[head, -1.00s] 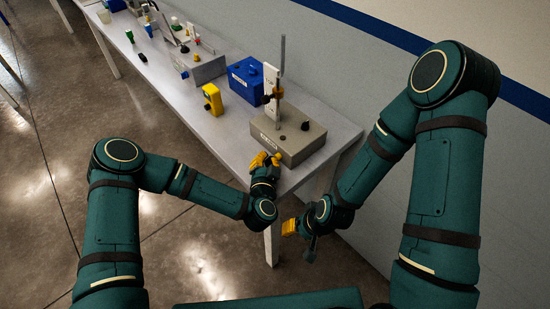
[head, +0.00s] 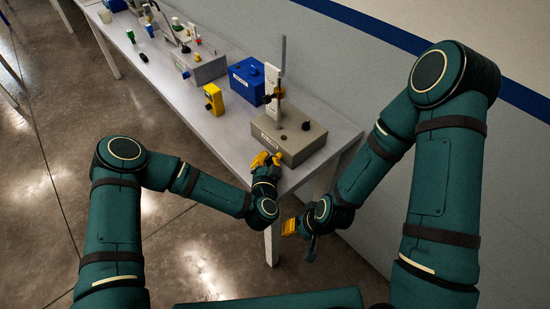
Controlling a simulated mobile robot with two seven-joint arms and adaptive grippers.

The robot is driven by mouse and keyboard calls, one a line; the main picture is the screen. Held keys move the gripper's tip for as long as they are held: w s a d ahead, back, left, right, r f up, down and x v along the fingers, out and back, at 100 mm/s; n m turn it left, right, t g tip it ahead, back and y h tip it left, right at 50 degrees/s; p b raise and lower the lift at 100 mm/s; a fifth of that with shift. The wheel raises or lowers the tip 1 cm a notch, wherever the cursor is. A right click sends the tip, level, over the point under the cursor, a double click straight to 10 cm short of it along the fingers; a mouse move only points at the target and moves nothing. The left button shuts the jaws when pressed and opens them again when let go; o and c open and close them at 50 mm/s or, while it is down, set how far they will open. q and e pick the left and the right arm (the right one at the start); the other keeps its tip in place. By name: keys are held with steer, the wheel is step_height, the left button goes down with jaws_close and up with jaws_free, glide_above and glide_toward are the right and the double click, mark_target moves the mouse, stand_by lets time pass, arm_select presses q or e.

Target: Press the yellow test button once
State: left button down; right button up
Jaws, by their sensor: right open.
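A yellow device (head: 214,99) with a dark face stands upright on the grey bench. A separate yellow test button cannot be made out for certain at this size. My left gripper (head: 267,158) has yellow fingertips and is at the bench's near edge, close to the front left of a grey box (head: 289,138). It is well apart from the yellow device, and I cannot tell how far its jaws are parted. My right gripper (head: 290,227) is open and lower, off the bench, right of the bench's near leg. Nothing shows in it.
The grey box carries a label, a dark knob and an upright rod with a clamp. A blue box (head: 246,80) stands behind it. Farther left on the bench (head: 185,100) are another grey box (head: 203,68) and several small items. A wall runs along the bench's right side.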

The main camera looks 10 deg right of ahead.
arm_select(q)
steer(key=shift+d+r, duration=0.1)
steer(key=shift+r, duration=0.2)
steer(key=shift+s+p, duration=0.25)
steer(key=shift+p, duration=0.05)
steer(key=shift+a+f, duration=0.2)
steer(key=shift+a, duration=0.15)
steer(key=shift+s+a+p, duration=0.2)
steer(key=shift+s+a, duration=0.55)
steer(key=shift+a, duration=0.3)
steer(key=shift+s+a+p, duration=0.15)
steer(key=shift+s+a, duration=0.6)
steer(key=shift+a, duration=0.3)
